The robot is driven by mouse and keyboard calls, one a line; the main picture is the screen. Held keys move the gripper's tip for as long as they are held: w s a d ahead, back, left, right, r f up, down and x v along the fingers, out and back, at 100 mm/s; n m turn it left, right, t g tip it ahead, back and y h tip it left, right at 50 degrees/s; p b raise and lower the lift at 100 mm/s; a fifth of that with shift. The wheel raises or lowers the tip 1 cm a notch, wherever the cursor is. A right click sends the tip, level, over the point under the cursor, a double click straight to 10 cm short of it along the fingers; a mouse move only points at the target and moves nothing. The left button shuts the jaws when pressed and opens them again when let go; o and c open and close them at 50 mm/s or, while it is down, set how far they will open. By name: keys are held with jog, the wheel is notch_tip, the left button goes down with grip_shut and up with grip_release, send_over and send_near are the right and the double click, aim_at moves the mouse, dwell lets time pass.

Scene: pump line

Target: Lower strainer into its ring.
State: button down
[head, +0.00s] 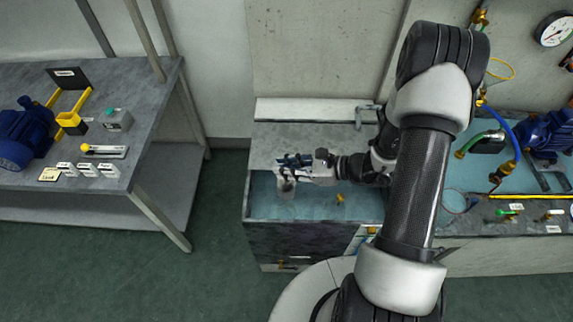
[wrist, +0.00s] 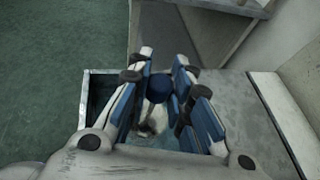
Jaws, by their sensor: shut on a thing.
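I cannot tell whether the strainer touches the drawer floor. A pale round outline (head: 456,201) on the right bench may be the ring; its details are too small to tell.
The open drawer (head: 262,206) has a teal floor and holds a small brass fitting (head: 340,197). A grey worktop (head: 290,138) lies behind it. The right bench carries a blue pump (head: 550,135), hoses and valves. A left table (head: 150,105) holds a blue motor and labelled parts.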

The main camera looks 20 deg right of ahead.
aim_at(286, 187)
notch_tip(286, 187, down, 10)
jog(key=b, duration=0.8)
jog(key=shift+f, duration=2.9)
jog(key=c, duration=1.4)
grip_release()
jog(key=shift+o, duration=0.2)
jog(key=shift+d, duration=0.1)
jog(key=p+v, duration=0.2)
jog(key=v, duration=0.6)
